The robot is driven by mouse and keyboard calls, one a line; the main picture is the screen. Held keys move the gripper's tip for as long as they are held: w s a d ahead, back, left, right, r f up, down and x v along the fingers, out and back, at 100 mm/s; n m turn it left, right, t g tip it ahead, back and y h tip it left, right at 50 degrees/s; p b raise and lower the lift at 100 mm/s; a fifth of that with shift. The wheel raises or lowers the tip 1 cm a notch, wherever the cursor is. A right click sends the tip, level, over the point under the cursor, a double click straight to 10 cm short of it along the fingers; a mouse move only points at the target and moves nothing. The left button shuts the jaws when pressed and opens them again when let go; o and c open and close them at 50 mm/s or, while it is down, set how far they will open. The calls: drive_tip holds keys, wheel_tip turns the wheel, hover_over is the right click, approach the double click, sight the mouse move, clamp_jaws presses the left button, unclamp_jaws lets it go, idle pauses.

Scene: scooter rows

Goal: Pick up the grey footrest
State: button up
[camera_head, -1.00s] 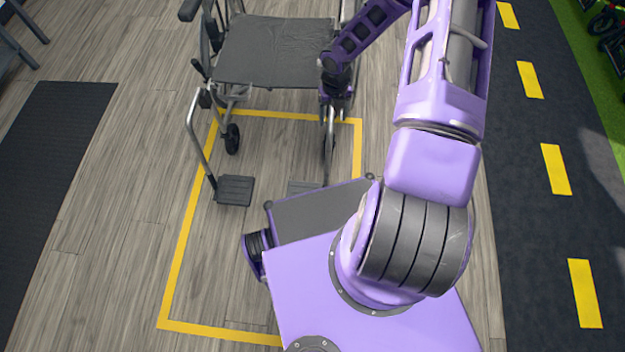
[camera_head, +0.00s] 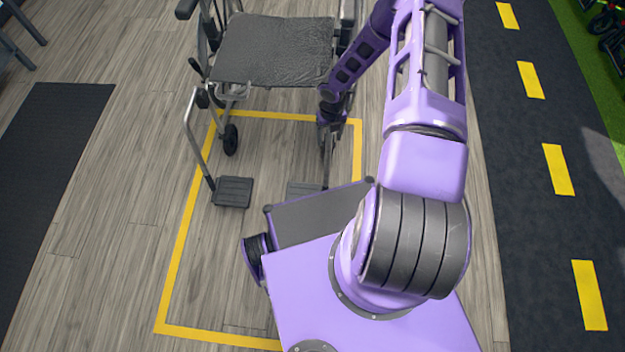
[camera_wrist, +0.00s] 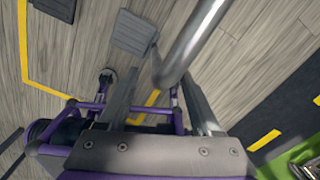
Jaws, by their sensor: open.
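The wheelchair (camera_head: 275,50) stands at the top of the head view, with a footrest on each side. The left footrest's grey plate (camera_head: 232,192) is in full view. The right footrest's grey plate (camera_head: 304,188) is partly hidden behind my base. My gripper (camera_head: 326,148) is at the right footrest's upright tube, its fingers hard to make out there. In the wrist view my gripper (camera_wrist: 160,77) is open, and a thick metal tube (camera_wrist: 192,42) runs down to the gap between the fingertips. Whether it touches them I cannot tell. A grey footplate (camera_wrist: 135,33) lies beyond the tube.
A yellow floor outline (camera_head: 180,255) surrounds my base and the chair's front. A dark mat (camera_head: 50,150) lies at left. A dark lane with yellow dashes (camera_head: 540,220) runs along the right.

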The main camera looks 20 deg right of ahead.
clamp_jaws()
drive_tip(key=shift+r, duration=0.1)
idle(1.2)
